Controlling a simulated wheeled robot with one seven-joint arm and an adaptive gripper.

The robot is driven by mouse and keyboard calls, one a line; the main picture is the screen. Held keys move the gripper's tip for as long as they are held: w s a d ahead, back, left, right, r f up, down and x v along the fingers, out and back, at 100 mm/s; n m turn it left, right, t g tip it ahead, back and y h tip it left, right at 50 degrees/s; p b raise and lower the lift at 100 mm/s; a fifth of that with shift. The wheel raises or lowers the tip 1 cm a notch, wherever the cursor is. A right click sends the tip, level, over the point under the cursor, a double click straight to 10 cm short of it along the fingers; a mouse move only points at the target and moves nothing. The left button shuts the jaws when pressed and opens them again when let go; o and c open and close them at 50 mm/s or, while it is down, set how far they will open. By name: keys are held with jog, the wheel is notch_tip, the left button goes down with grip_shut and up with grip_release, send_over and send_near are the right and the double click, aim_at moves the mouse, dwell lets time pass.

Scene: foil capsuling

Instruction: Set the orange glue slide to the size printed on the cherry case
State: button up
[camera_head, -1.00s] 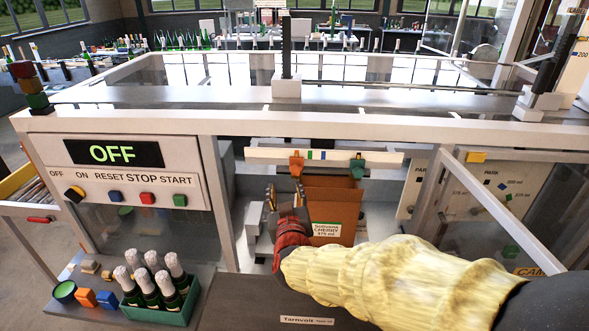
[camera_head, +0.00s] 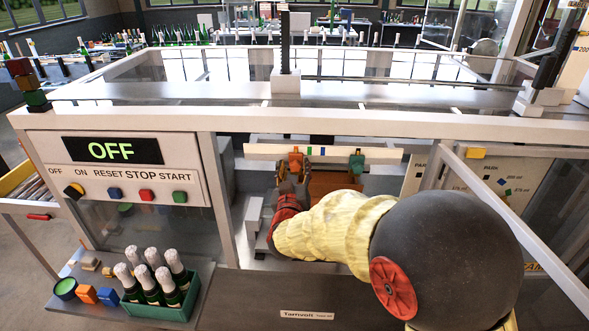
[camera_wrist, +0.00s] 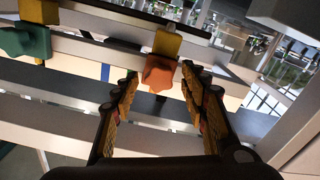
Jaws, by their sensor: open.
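The orange glue slide (camera_head: 295,160) sits on a white rail (camera_head: 262,151) inside the machine opening, left of a green slide (camera_head: 356,162). In the wrist view the orange slide's knob (camera_wrist: 159,73) shows ahead, between and beyond the fingertips, and the green slide (camera_wrist: 28,42) is at the upper left. My gripper (camera_head: 292,183) is open and just below the orange slide; I see no firm contact. In the wrist view my gripper's fingers (camera_wrist: 160,88) are spread with nothing held. The brown cherry case (camera_head: 335,181) is mostly hidden behind my arm, and its label is covered now.
The control panel (camera_head: 120,170) reads OFF. A green crate (camera_head: 170,312) of foil-topped bottles stands at lower left. White frame posts (camera_head: 222,200) bound the opening.

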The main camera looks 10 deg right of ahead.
jog(key=shift+c, duration=1.2)
grip_shut()
